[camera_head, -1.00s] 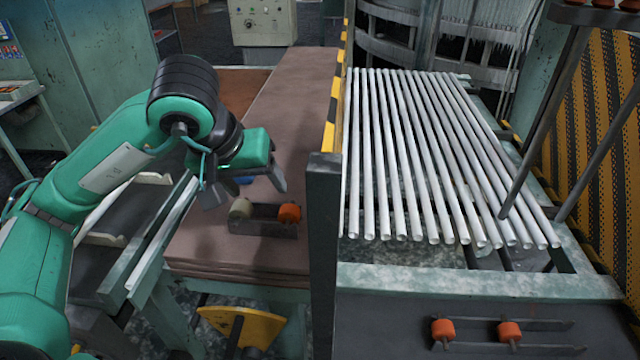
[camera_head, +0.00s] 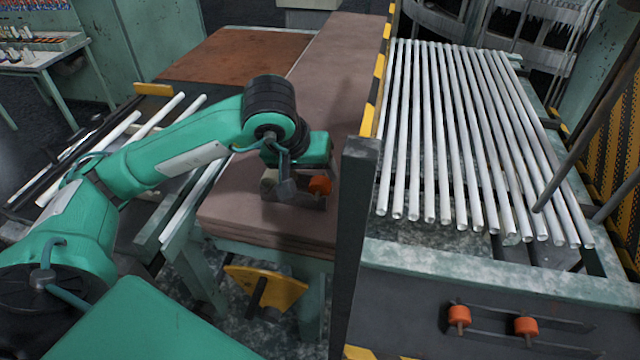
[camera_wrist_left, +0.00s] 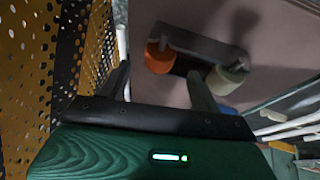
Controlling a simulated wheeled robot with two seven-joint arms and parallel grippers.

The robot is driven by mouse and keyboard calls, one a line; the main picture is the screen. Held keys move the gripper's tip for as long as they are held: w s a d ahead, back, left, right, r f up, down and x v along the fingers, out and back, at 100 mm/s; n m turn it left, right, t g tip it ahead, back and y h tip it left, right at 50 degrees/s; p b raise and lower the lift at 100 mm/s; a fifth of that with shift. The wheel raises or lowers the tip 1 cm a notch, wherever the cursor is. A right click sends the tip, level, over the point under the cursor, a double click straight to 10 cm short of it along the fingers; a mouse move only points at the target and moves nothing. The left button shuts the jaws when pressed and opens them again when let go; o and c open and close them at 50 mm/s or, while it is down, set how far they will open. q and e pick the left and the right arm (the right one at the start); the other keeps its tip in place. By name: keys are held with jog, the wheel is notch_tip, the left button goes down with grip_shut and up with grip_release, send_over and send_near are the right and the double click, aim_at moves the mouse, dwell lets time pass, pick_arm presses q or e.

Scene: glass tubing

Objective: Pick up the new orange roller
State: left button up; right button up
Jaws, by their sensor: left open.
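The new orange roller (camera_head: 320,185) stands at the right end of a small dark holder on the brown stacked boards. A worn pale roller (camera_head: 268,181) is at the holder's left end, partly hidden by my gripper. My left gripper (camera_head: 306,180) is open and empty, close above the holder. In the left wrist view, the orange roller (camera_wrist_left: 158,58) lies between the lines of my two fingers (camera_wrist_left: 158,72), just beyond the tips. The pale roller (camera_wrist_left: 226,80) is outside the right finger there. I cannot tell whether a finger touches anything. My right gripper is out of view.
A dark post (camera_head: 360,235) and a yellow-black striped edge stand right of the boards. Beyond them lies a rack of glass tubes (camera_head: 465,140). Two more orange rollers (camera_head: 459,316) sit on the front panel. A perforated yellow screen (camera_wrist_left: 30,60) is left in the wrist view.

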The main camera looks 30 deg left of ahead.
aim_at(318, 181)
pick_arm(q)
jog(key=shift+w+f, duration=0.15)
jog(key=shift+f, duration=0.2)
jog(key=p+x, duration=0.1)
jog(key=x, duration=0.2)
jog(key=shift+p, duration=0.4)
jog(key=shift+w+d+f, duration=0.1)
jog(key=shift+f, duration=0.4)
jog(key=shift+c, duration=0.9)
jog(key=c, duration=0.9)
jog(key=shift+c, duration=0.2)
jog(key=shift+r, duration=0.15)
